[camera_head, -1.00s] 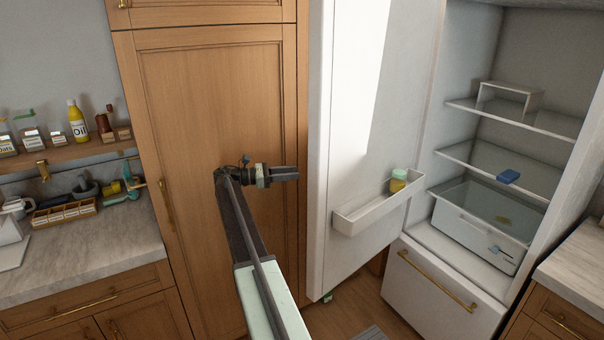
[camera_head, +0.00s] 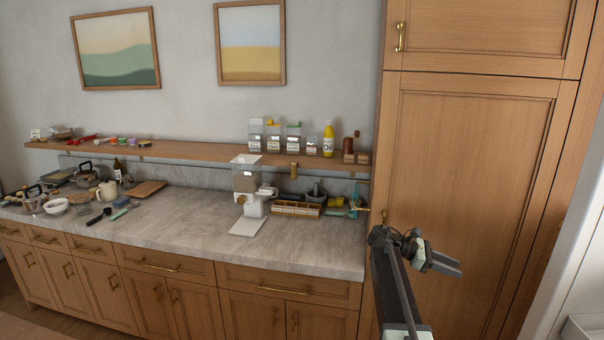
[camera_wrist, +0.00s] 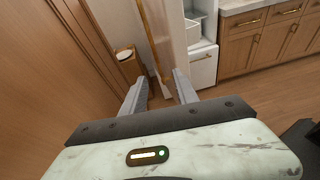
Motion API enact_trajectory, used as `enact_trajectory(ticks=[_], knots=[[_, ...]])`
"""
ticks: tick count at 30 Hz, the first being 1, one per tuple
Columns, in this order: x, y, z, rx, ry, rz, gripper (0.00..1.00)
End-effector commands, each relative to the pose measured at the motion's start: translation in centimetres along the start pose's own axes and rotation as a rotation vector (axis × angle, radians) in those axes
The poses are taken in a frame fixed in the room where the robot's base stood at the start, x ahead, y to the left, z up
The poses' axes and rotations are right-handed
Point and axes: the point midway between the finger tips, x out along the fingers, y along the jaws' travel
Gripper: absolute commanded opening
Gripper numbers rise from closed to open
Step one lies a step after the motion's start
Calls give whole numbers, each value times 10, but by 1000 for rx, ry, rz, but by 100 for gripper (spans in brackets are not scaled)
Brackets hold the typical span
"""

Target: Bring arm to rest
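My gripper (camera_head: 452,264) is at the lower right of the head view, in front of the tall wooden cabinet door (camera_head: 470,160). It points to the right. In the wrist view my gripper (camera_wrist: 160,88) has its two grey fingers apart with nothing held between them. My arm is extended from the bottom edge of the head view up to the gripper.
A marble counter (camera_head: 190,225) runs left of the cabinet, bearing a white coffee machine (camera_head: 247,190), a wooden tray (camera_head: 297,209) and cookware. Above it a shelf (camera_head: 200,152) holds jars and an oil bottle (camera_head: 328,139). The wrist view shows open floor (camera_wrist: 265,82).

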Motion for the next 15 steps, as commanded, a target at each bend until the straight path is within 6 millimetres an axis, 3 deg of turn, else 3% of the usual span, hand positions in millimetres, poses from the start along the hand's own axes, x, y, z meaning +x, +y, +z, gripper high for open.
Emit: enact_trajectory(ticks=[1, 8, 15], knots=[[-16, -24, -20, 21, 68, 27, 36], [-84, -109, -114, 201, 443, 54, 36], [-154, -215, -194, 466, 859, -143, 36]])
